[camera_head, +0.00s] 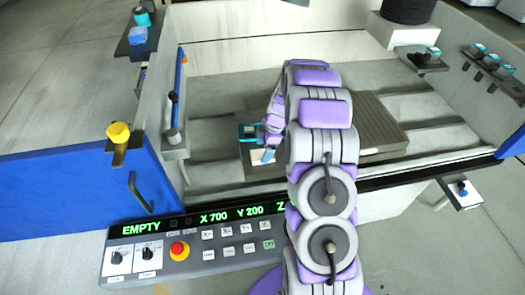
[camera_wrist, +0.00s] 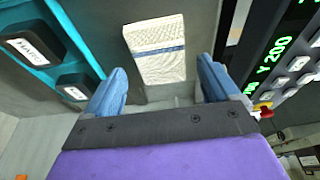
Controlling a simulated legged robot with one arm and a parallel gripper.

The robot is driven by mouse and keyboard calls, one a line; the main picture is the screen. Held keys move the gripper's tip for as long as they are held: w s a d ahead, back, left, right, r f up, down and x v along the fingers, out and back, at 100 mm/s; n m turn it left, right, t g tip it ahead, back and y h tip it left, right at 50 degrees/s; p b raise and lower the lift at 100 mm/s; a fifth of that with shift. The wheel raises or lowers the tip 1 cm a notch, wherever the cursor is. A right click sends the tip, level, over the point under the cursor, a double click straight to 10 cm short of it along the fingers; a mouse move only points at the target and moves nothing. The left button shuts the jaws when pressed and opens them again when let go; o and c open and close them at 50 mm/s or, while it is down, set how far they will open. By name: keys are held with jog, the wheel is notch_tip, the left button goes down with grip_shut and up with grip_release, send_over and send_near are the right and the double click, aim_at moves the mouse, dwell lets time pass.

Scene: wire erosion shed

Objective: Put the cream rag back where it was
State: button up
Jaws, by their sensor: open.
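The cream rag (camera_wrist: 157,55) shows in the wrist view as a flat, folded, pale rectangle with a blue stripe across it. It lies on a grey surface ahead of my gripper (camera_wrist: 160,75). My gripper's two blue fingers are spread apart, one toward each side of the rag's near end, with nothing held between them. In the head view my gripper (camera_head: 266,150) is low over the machine bed, left of my arm. A small pale patch by the fingers there may be the rag, but my arm and fingers partly hide that spot.
A teal holder (camera_wrist: 75,35) with two black labelled pieces stands left of the rag. The control panel (camera_head: 190,248), reading EMPTY, runs along the front. A yellow knob (camera_head: 118,132) is on the left wall.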

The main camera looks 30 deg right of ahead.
jog(key=w+p+v, duration=0.1)
jog(key=p+v, duration=0.1)
jog(key=v, duration=0.7)
jog(key=s+a+r+m+g+h, duration=0.15)
jog(key=s+a+r+m, duration=0.45)
jog(key=s+a+r, duration=0.85)
jog(key=s+a+m+h, duration=0.1)
jog(key=s+m, duration=0.3)
jog(key=s, duration=0.8)
jog(key=s+a+r+m+g, duration=0.1)
jog(key=s+a+m, duration=0.2)
jog(key=s, duration=1)
jog(key=shift+s+a+m+h, duration=0.25)
jog(key=shift+s+m+h, duration=0.1)
jog(key=shift+m, duration=0.55)
jog(key=shift+w+r, duration=0.1)
